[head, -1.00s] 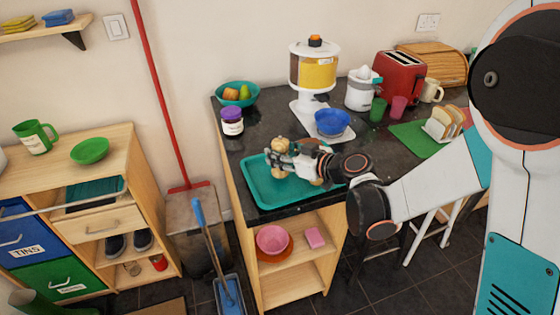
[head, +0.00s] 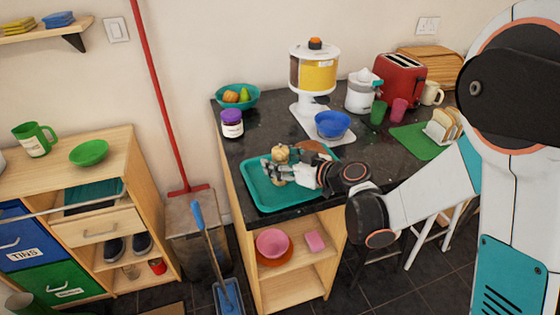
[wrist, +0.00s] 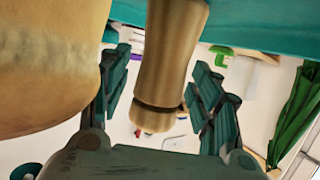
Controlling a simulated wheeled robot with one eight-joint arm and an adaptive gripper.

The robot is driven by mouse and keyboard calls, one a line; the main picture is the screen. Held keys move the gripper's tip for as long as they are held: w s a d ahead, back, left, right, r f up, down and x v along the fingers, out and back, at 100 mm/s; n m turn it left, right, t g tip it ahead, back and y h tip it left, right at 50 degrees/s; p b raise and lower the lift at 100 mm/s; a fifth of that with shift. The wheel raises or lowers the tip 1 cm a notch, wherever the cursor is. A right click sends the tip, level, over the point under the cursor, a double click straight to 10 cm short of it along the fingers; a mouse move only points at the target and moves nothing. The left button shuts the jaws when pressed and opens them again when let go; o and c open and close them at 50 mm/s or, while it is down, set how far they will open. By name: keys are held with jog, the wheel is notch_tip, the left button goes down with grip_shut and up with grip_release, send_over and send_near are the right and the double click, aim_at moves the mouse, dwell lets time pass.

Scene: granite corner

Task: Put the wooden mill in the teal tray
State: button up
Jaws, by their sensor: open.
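The wooden mill (head: 281,153) stands upright at the teal tray, its round top showing in the head view just behind my gripper (head: 273,171). In the wrist view the mill (wrist: 168,60) is between my two open fingers (wrist: 160,75), with gaps on both sides. The teal tray (head: 262,197) lies on the dark counter's front left end; a teal surface (wrist: 255,32) fills the wrist view's top. The mill's base appears to be on the tray, but its contact is out of sight. My gripper is low over the tray.
A brown object (head: 316,147), partly hidden, is at the tray's back. A large tan object (wrist: 45,65) is close on the wrist view's left. Behind are a purple-lidded jar (head: 232,124), a blue bowl (head: 332,124) and a cereal dispenser (head: 314,75). The tray's front left is clear.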

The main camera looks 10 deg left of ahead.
jog(key=shift+d+r, duration=0.15)
jog(key=shift+r, duration=0.1)
jog(key=p+v, duration=0.2)
jog(key=v, duration=0.9)
jog(key=shift+s+d+p, duration=0.2)
jog(key=shift+d+p, duration=0.1)
jog(key=shift+p, duration=0.1)
jog(key=shift+r, duration=0.1)
jog(key=s+d+r+m+h, duration=0.3)
jog(key=s+d+m+h, duration=0.3)
jog(key=s+d, duration=0.3)
jog(key=s+d+r+m+h, duration=0.4)
jog(key=s+d, duration=0.6)
jog(key=d, duration=0.5)
jog(key=m+h, duration=0.2)
jog(key=shift+d+h, duration=0.2)
jog(key=shift+h, duration=0.1)
